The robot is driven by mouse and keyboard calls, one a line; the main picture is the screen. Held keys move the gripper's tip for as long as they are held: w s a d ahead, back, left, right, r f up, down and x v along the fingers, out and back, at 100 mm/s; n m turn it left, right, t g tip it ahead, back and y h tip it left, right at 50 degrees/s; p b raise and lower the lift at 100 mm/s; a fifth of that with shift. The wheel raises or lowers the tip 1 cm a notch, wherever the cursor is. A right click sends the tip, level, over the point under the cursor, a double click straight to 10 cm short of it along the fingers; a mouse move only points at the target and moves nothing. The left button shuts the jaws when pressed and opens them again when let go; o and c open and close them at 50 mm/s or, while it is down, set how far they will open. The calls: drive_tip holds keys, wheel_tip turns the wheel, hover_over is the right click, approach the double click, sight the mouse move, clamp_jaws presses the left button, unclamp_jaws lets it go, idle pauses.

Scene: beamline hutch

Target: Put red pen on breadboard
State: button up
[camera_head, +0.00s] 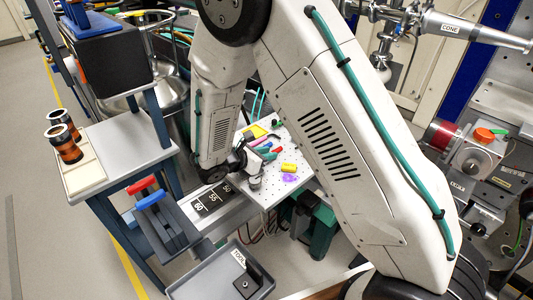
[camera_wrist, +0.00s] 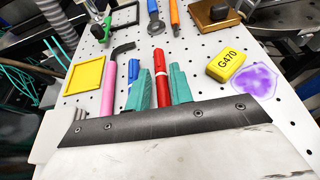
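The red pen (camera_wrist: 162,72) is in the middle of the wrist view, over the white perforated breadboard (camera_wrist: 205,42). The teal fingers of my gripper (camera_wrist: 161,88) stand on either side of it, very near its barrel. I cannot tell whether they press on it, or whether the pen rests on the board. A blue pen (camera_wrist: 133,69) lies just left, partly hidden by the left finger. In the head view the breadboard (camera_head: 309,158) is partly covered by my arm, and the gripper there is small and hard to make out.
A pink rod (camera_wrist: 108,90), black hex key (camera_wrist: 124,49) and yellow square (camera_wrist: 85,74) are on the left. A yellow G470 block (camera_wrist: 226,65) and purple patch (camera_wrist: 256,80) are on the right. Tools line the far side. A grey tray (camera_head: 201,286) stands lower down.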

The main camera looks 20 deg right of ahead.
drive_tip(key=shift+s+d+f, duration=0.1)
drive_tip(key=shift+s+f, duration=0.25)
drive_tip(key=shift+f, duration=0.25)
drive_tip(key=shift+r, duration=0.15)
drive_tip(key=v, duration=0.8)
drive_tip(key=r+v, duration=0.1)
drive_tip(key=v, duration=0.3)
drive_tip(key=shift+w+r, duration=0.1)
drive_tip(key=shift+w, duration=0.2)
drive_tip(key=s+d+r+m+g+y, duration=0.4)
drive_tip(key=s+d+r+m+g, duration=0.2)
drive_tip(key=s+d+r+m, duration=0.6)
drive_tip(key=s+d+r+m+t+y, duration=0.1)
drive_tip(key=s+r+m+y, duration=0.2)
drive_tip(key=s, duration=0.4)
drive_tip(key=s+d+r+m+t+y, duration=0.1)
drive_tip(key=s+r+m+y, duration=0.3)
drive_tip(key=s+m, duration=0.3)
drive_tip(key=shift+s+d+y, duration=0.3)
drive_tip(key=shift+s+y, duration=0.35)
drive_tip(key=shift+y, duration=0.15)
